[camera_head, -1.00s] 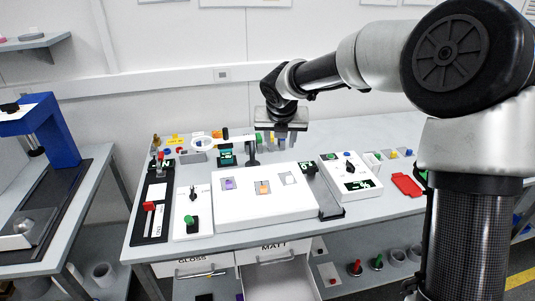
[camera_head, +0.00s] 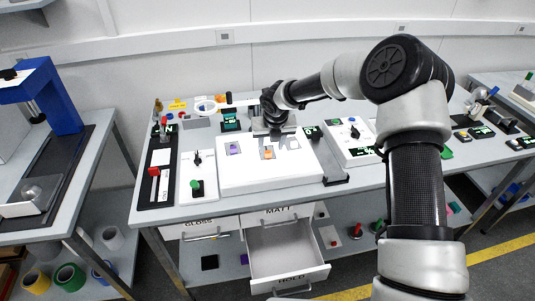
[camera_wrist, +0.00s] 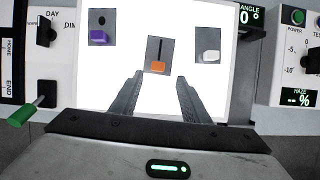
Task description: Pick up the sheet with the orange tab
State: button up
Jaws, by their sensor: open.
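The sheet with the orange tab (camera_wrist: 158,66) is a small grey rectangle with a dark line, lying on the bright white light panel (camera_head: 230,180). It is the middle of three sheets; its orange tab also shows in the head view (camera_head: 267,154). A sheet with a purple tab (camera_wrist: 97,34) lies to its left and one with a white tab (camera_wrist: 210,56) to its right. My gripper (camera_wrist: 160,80) is open and empty, its two fingers apart and pointing toward the orange tab. The fingertips appear just short of the tab; their height above the panel is hard to tell.
A dial box (camera_head: 196,172) with a green knob stands left of the panel, and a box with a haze display (camera_head: 349,140) stands right. A ring lamp (camera_head: 206,106) stands behind the panel.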

aim_at(268, 154)
jog(key=x, duration=0.4)
jog(key=shift+a+f, duration=0.1)
jog(key=shift+a, duration=0.2)
jog(key=shift+w+f, duration=0.2)
jog(key=shift+f, duration=0.3)
grip_shut()
